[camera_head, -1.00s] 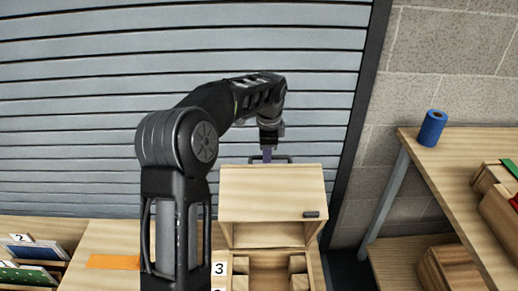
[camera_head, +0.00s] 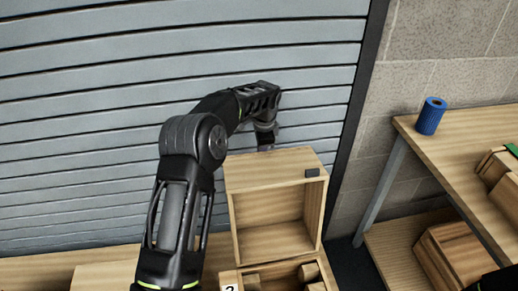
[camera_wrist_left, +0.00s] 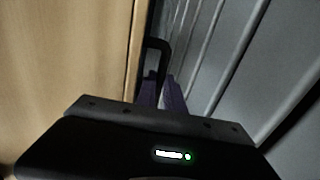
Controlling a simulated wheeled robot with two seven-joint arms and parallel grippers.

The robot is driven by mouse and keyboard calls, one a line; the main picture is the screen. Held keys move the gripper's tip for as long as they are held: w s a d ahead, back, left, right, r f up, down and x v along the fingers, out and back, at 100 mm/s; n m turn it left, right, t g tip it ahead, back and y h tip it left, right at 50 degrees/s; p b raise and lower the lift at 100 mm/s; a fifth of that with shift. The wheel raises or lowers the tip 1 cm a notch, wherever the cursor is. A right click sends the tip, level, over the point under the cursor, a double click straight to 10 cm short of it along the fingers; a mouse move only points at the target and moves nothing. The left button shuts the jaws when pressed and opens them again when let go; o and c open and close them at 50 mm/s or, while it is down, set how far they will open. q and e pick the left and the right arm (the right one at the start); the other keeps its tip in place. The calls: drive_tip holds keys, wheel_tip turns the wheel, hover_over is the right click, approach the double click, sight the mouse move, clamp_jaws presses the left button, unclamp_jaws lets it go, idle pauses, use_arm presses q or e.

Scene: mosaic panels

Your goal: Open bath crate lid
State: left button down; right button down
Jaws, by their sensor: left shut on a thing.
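The bath crate lid (camera_head: 272,170) is a deep, box-like wooden lid, tipped up and back so its hollow inside faces me in the head view. A small dark catch (camera_head: 312,173) sits on its edge. The crate (camera_head: 312,263) lies below it, open, with wooden pieces inside. My left gripper (camera_head: 266,147) is behind the lid's far edge, its tips mostly hidden there. In the left wrist view its purple fingers (camera_wrist_left: 161,95) are shut on the black lid handle (camera_wrist_left: 158,45), beside the wooden face. My right gripper is not in view.
A grey slatted shutter (camera_head: 120,90) stands close behind the lid. At the right, a wooden shelf unit (camera_head: 440,150) carries a blue roll (camera_head: 431,116) and wooden boxes. A numbered card (camera_head: 229,289) is at the crate's left. A gap separates the crate from the shelf unit.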

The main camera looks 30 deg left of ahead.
use_arm(q)
drive_tip(key=shift+w+a+r, duration=0.35)
drive_tip(key=shift+a, duration=0.1)
drive_tip(key=c, duration=1.5)
unclamp_jaws()
drive_tip(key=shift+w+f, duration=0.15)
drive_tip(key=shift+c, duration=0.2)
drive_tip(key=shift+o, duration=0.4)
drive_tip(key=shift+f, duration=0.1)
drive_tip(key=shift+d, duration=0.1)
wheel_tip(320, 180, up, 8)
drive_tip(key=s+d+b, duration=0.1)
drive_tip(key=shift+s+f, duration=0.2)
drive_tip(key=shift+s, duration=0.05)
